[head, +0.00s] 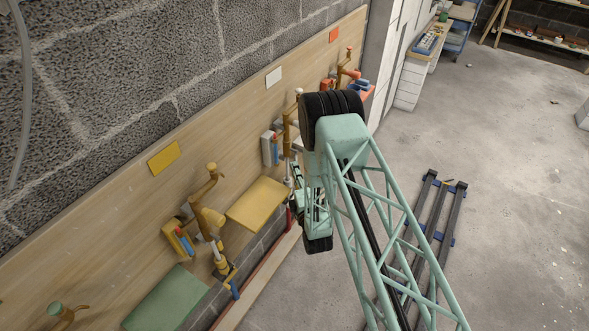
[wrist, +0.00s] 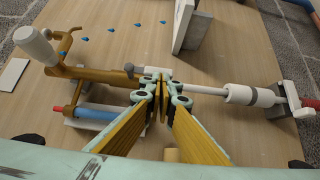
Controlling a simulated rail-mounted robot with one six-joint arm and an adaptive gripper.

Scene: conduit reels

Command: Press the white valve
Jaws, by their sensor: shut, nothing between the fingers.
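In the wrist view a brass pipe assembly (wrist: 100,74) is fixed to the wooden board. A white rounded cylinder (wrist: 37,46) sits on its left end, and a white-grey rod with a white collar (wrist: 240,94) extends to the right. I cannot tell for sure which white part is the valve. My gripper (wrist: 163,84) is shut and empty, its fingertips over the middle of this assembly, where pipe and rod meet. Contact cannot be told. In the head view my arm hides much of the white station, below the white card (head: 273,77).
In the wrist view a white panel (wrist: 187,26) stands out from the board, and a blue cylinder (wrist: 97,113) lies below the pipe. In the head view a yellow station with a yellow shelf (head: 257,204) is to the left, and a green shelf (head: 165,300) farther left.

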